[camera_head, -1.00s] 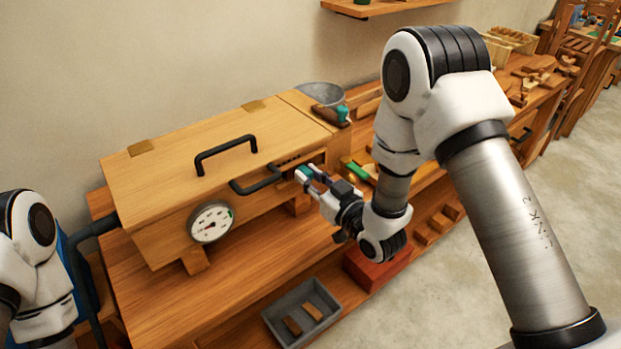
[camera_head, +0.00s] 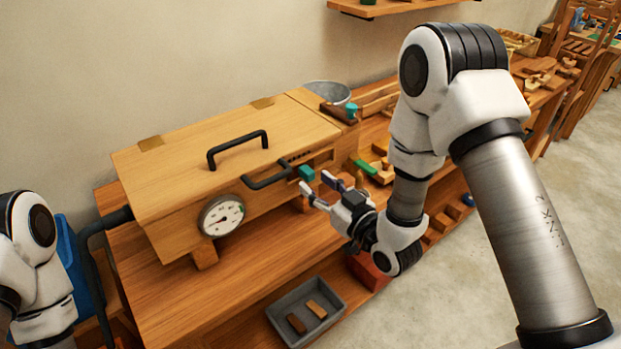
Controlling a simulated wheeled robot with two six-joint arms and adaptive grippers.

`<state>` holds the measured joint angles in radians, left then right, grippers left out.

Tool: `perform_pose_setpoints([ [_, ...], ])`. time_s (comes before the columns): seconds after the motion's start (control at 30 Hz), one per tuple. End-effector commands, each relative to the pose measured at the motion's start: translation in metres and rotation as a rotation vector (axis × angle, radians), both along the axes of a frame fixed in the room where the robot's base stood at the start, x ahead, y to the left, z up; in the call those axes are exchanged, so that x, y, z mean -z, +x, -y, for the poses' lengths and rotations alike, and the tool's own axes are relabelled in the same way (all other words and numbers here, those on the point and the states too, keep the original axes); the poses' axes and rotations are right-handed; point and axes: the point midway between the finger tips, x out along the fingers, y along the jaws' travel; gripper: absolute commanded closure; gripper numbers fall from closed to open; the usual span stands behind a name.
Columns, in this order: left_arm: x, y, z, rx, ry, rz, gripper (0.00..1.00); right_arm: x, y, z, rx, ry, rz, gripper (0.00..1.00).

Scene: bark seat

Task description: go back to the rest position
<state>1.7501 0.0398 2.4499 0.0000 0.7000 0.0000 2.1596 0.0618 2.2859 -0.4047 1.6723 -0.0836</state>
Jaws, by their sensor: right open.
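My right gripper (camera_head: 320,189) is open and empty in front of the wooden box's right end. Its fingertips are close to a small teal block (camera_head: 306,172) on the box front, with a visible gap. The wooden box (camera_head: 190,160) stands on the bench with its lid down. It has a black handle (camera_head: 238,146) on top, another black handle (camera_head: 268,181) on the front, and a round dial (camera_head: 222,215). Part of my left arm shows at the left edge; its gripper is out of the picture.
A grey tray (camera_head: 335,288) with two wooden pieces sits at the bench's front. A red block (camera_head: 366,270) is partly hidden below my right wrist. A metal bowl (camera_head: 328,92) stands behind the box. Open floor lies to the right.

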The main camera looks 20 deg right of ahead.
Motion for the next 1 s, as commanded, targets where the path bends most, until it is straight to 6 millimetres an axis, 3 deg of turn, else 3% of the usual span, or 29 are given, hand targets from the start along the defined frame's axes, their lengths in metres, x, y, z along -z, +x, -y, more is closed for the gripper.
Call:
perform_pose_setpoints([
  [0.1,0.0,0.0,0.0,0.0,0.0,0.0,0.6,0.001,-0.023,0.008,0.001,0.002,-0.005,0.52],
  [0.23,0.0,0.0,0.0,0.0,0.0,0.0,0.6,0.0,-0.037,0.011,-0.001,0.0,-0.002,0.52],
  [0.73,0.0,0.0,0.0,0.0,0.0,0.0,0.6,0.006,-0.041,0.011,-0.002,-0.002,-0.014,0.52],
  [0.77,0.0,0.0,0.0,0.0,0.0,0.0,0.6,0.013,-0.043,0.011,-0.004,-0.003,-0.029,0.52],
  [0.87,0.0,0.0,0.0,0.0,0.0,0.0,0.6,0.058,-0.06,0.006,-0.014,-0.014,-0.126,0.52],
  [0.97,0.0,0.0,0.0,0.0,0.0,0.0,0.6,0.129,-0.09,0.008,0.009,-0.073,-0.344,0.52],
  [1.0,0.0,0.0,0.0,0.0,0.0,0.0,0.6,0.161,-0.108,0.011,0.023,-0.103,-0.463,0.52],
])
